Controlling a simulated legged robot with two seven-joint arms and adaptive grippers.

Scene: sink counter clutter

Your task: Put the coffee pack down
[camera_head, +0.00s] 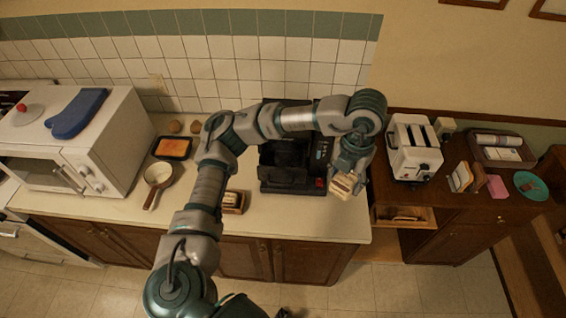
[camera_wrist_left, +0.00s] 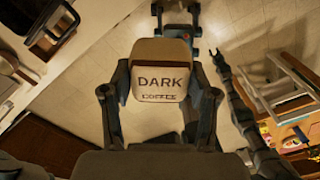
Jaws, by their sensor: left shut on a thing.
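The coffee pack (camera_head: 343,186) is a small pale block held in my left gripper (camera_head: 350,174), above the right end of the counter, just right of the black coffee machine (camera_head: 285,172). In the left wrist view the pack (camera_wrist_left: 160,82) shows its tan top and a white face printed "DARK COFFEE". The fingers of my left gripper (camera_wrist_left: 160,95) are shut on it, one at each side. The floor shows beyond the pack in that view.
A small wooden holder (camera_head: 233,202) stands near the counter's front edge. A pan (camera_head: 158,174), an orange-filled tray (camera_head: 172,147) and a microwave (camera_head: 75,150) are to the left. A toaster (camera_head: 414,148) stands on the brown cabinet at right, above an open drawer (camera_head: 405,216).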

